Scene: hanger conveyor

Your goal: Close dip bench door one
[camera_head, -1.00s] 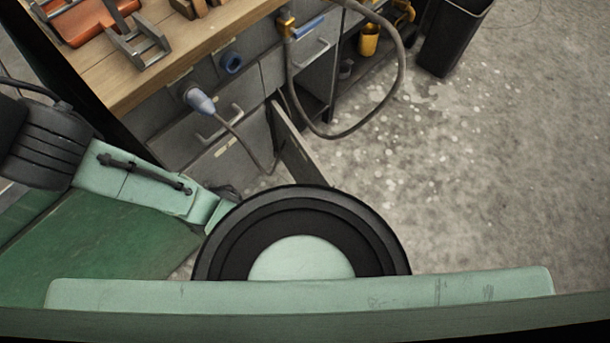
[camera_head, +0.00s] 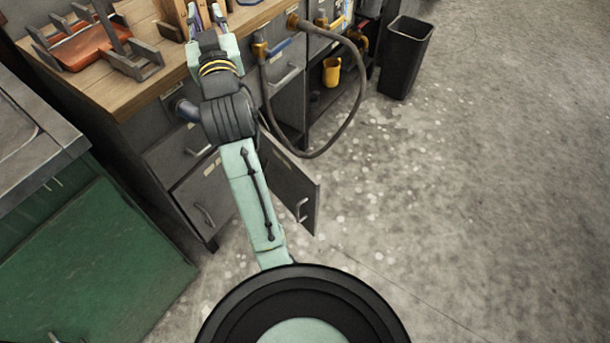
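A grey cabinet door (camera_head: 291,188) stands open from the front of the wood-topped bench (camera_head: 120,92), swung out over the floor, with a metal handle near its free edge. To its left a grey door (camera_head: 206,195) with its own handle appears closed. No label shows which is door one. My arm reaches up over the bench front, left of the open door. My gripper (camera_head: 205,14) is at the top, over the bench top near a wooden block, apart from the open door. Its fingers are small and partly hidden, so their opening is unclear.
An orange tray with grey racks (camera_head: 88,48) sits on the bench. A hose (camera_head: 352,118) loops out from the bench front near the open door. A green cabinet (camera_head: 95,265) stands at left. A black bin (camera_head: 404,58) stands at the back; the right floor is clear.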

